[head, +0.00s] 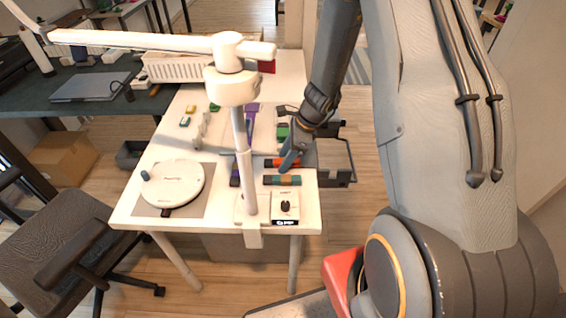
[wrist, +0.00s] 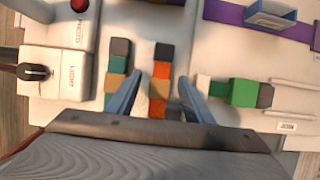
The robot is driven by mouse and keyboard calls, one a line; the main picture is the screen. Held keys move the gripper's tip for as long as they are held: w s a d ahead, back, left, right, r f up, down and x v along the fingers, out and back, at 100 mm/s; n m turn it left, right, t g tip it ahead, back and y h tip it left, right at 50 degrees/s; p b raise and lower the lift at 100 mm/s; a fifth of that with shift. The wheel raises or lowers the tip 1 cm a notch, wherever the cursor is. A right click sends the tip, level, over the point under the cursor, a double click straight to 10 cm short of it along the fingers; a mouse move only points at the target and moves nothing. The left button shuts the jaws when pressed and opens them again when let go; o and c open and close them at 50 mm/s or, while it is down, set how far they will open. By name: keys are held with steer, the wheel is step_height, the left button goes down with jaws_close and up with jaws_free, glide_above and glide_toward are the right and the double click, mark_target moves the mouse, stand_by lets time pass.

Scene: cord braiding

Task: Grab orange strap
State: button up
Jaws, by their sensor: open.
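The orange strap (head: 272,162) lies across the right part of the white table in the head view. In the wrist view the orange strap (wrist: 158,102) runs up the picture, with a tan band and a dark end at the top. My gripper (wrist: 158,98) is open, with one blue-grey finger on each side of the orange strap. In the head view my gripper (head: 290,160) is at the strap and covers part of it. Whether the fingers touch the strap or the table cannot be told.
A teal strap (wrist: 115,70) with a dark end lies just left of my left finger. A green block (wrist: 245,92) lies right of my right finger. A control box (wrist: 58,70) with a knob stands further left. A purple strap (wrist: 232,13) lies at the top. A white lamp post (head: 243,150) rises nearby.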

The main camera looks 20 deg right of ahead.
steer(key=c, duration=1.1)
steer(key=shift+r, duration=0.1)
steer(key=shift+c, duration=0.2)
